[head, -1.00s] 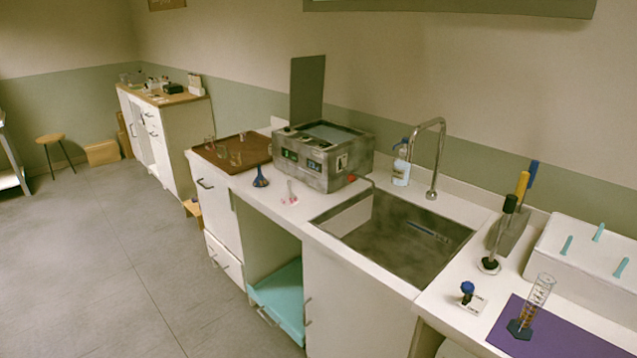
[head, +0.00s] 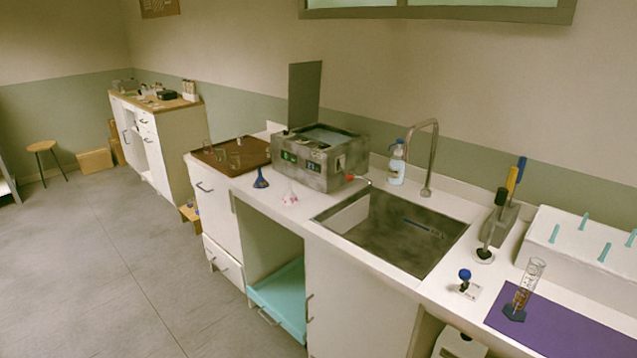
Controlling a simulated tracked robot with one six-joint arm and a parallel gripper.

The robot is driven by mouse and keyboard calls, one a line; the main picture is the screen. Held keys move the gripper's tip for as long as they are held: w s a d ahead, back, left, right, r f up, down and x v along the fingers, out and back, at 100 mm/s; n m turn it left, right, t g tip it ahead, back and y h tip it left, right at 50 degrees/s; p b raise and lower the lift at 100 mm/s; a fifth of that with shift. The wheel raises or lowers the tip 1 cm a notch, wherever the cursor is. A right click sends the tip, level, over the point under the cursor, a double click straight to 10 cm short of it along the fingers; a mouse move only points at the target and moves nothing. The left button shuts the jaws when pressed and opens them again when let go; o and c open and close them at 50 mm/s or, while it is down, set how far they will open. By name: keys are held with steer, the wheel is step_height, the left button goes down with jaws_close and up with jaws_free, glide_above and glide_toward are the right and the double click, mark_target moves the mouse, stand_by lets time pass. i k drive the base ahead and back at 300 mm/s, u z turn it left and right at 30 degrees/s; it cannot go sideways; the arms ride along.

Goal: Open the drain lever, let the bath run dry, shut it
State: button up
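The water bath (head: 318,158) is a grey metal box on the white counter, left of the sink. Its lid (head: 304,92) stands upright at the back left, and the top opening (head: 328,134) shows a bluish surface; I cannot tell the water level. A small red drain lever (head: 349,177) sits low on the side facing the sink. A thin spout (head: 364,181) beside it reaches toward the sink (head: 398,231); whether water flows is too small to tell. My gripper is not in view.
A tall tap (head: 432,150) and a blue-topped bottle (head: 397,163) stand behind the sink. Flasks (head: 261,178) stand before the bath. A brown tray (head: 208,154) with glasses is at left. A cylinder (head: 525,285) stands on a purple mat (head: 560,326). The floor (head: 90,270) at left is clear.

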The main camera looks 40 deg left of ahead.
mark_target(349, 177)
steer(key=u, duration=1.45)
steer(key=i, duration=0.95)
steer(key=u, duration=0.05)
